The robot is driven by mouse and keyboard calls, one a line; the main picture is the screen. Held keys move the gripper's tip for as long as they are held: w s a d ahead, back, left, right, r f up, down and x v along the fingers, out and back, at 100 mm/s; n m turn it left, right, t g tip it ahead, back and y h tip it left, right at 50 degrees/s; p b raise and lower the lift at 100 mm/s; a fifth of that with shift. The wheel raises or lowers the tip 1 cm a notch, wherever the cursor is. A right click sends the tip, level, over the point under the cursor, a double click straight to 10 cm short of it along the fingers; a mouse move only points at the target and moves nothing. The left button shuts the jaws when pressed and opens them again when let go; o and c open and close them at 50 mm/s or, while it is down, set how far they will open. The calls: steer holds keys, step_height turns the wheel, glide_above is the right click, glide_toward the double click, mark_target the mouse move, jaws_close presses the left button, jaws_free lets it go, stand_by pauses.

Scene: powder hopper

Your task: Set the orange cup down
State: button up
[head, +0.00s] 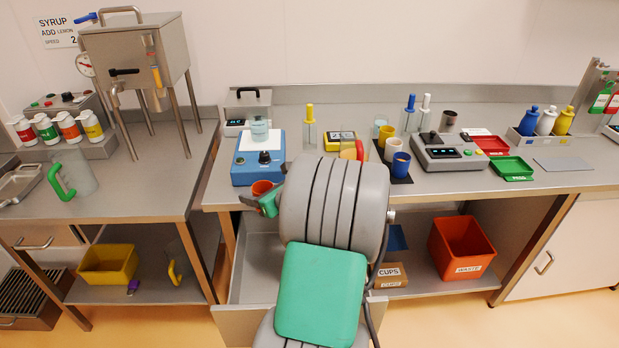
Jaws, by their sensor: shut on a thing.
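The orange cup (262,187) shows at the front edge of the middle counter, below the blue stirrer unit. My gripper (268,198) is at the cup, its green-and-grey jaw against the cup's lower side, and is shut on it. My grey arm hides most of the gripper and the counter to its right. I cannot tell whether the cup's base touches the counter. The cup looks roughly upright.
The blue unit (259,164) with a beaker stands just behind the cup. Yellow and blue cups (400,165) stand on a dark mat to the right, near a grey scale (450,152). An open drawer (262,265) lies below the counter edge.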

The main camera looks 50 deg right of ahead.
steer(key=s+d+r+m+h, duration=0.1)
steer(key=s+d+r+h, duration=0.1)
steer(key=s+d+r, duration=0.3)
steer(key=s+d+r+m+g+h, duration=0.1)
steer(key=s+d+m, duration=0.15)
steer(key=d, duration=0.35)
steer(key=s+d+r+m+h, duration=0.1)
steer(key=s+d+r+h, duration=0.1)
steer(key=s+d+r, duration=0.3)
steer(key=w+d+f+p, duration=0.1)
steer(key=w+d+f, duration=0.1)
steer(key=w+f, duration=0.1)
steer(key=w+d+f+p, duration=0.1)
steer(key=w+d+f, duration=0.1)
steer(key=w+f, duration=0.2)
steer(key=w+d+f, duration=0.2)
steer(key=w+f, duration=0.2)
steer(key=w, duration=0.1)
steer(key=shift+w+d+p, duration=0.25)
steer(key=shift+w+p, duration=0.05)
steer(key=shift+p, duration=0.1)
steer(key=shift+w+f, duration=0.2)
steer(key=shift+f, duration=0.15)
steer(key=shift+w+d+f+p, duration=0.15)
steer(key=shift+f+p, duration=0.3)
steer(key=shift+f, duration=1.25)
steer(key=shift+f, duration=0.1)
steer(key=o, duration=1.3)
